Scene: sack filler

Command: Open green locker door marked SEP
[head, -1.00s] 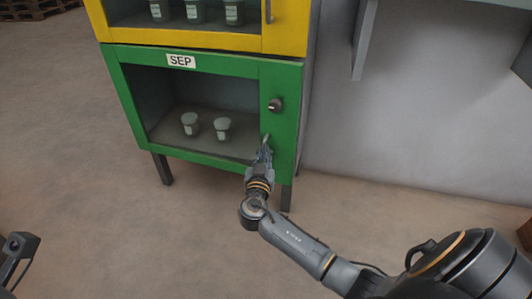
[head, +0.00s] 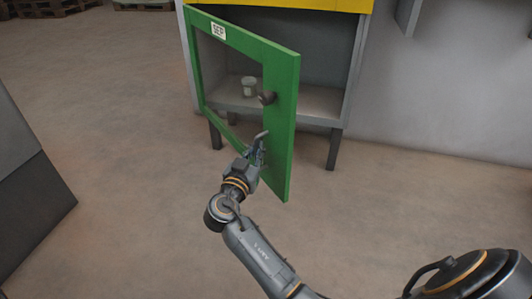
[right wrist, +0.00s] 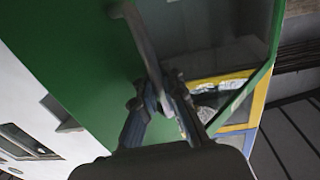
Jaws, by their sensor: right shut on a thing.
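The green locker door (head: 280,130) with the white SEP label (head: 218,30) stands partly open, swung out toward me from its left edge. My right gripper (head: 256,150) is shut on this handle at the door's free edge. In the right wrist view, the handle (right wrist: 136,30) runs down between the fingers (right wrist: 157,92) in front of the green door (right wrist: 85,65). My left gripper is out of view.
The grey locker interior shows a lidded jar (head: 249,86) on its floor (head: 310,103). The yellow compartment (head: 300,4) is above. A grey block (head: 30,190) stands at the left. Floor between it and the locker is clear.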

